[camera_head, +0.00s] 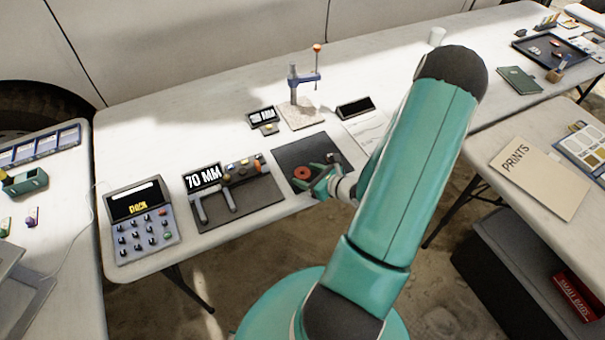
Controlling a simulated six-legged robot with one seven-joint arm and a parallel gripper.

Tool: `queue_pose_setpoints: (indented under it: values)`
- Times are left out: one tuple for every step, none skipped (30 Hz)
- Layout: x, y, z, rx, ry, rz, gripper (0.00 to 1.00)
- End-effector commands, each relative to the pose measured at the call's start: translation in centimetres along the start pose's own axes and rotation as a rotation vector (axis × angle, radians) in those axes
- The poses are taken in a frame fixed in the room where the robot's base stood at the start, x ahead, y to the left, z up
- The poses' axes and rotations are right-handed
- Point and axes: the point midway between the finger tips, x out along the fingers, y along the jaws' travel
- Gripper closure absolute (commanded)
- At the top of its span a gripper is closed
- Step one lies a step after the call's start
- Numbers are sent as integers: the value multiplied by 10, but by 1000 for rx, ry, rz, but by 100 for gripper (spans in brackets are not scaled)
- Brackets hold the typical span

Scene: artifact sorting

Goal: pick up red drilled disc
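The red drilled disc (302,173) is a small red ring with a dark centre, lying on a dark square mat (290,154) in the middle of the white table. My gripper (316,178) is at the mat, just right of the disc and low over it. Its green fingers look spread apart, with one finger above and one below the disc's right side. I cannot tell whether a finger touches the disc. My arm covers the table to the right of the mat.
A stand with an orange knob (303,82) rises behind the mat. Left are a caliper with a "70 MM" display (204,178) and a keypad device (140,222). A small dark display (355,107) stands behind right. The table's front edge is close to the mat.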

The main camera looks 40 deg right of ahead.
Motion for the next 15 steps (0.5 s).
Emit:
queue_pose_setpoints:
  values:
    - [0,0,0,0,0,0,51]
    - [0,0,0,0,0,0,56]
    - [0,0,0,0,0,0,64]
    - [0,0,0,0,0,0,70]
    - [0,0,0,0,0,0,76]
    - [0,0,0,0,0,0,79]
    - [0,0,0,0,0,0,79]
    - [0,0,0,0,0,0,79]
    - [0,0,0,0,0,0,79]
    - [0,0,0,0,0,0,79]
    - [0,0,0,0,0,0,79]
    - [0,0,0,0,0,0,79]
    - [0,0,0,0,0,0,79]
    - [-1,0,0,0,0,0,79]
    - [-1,0,1,0,0,0,79]
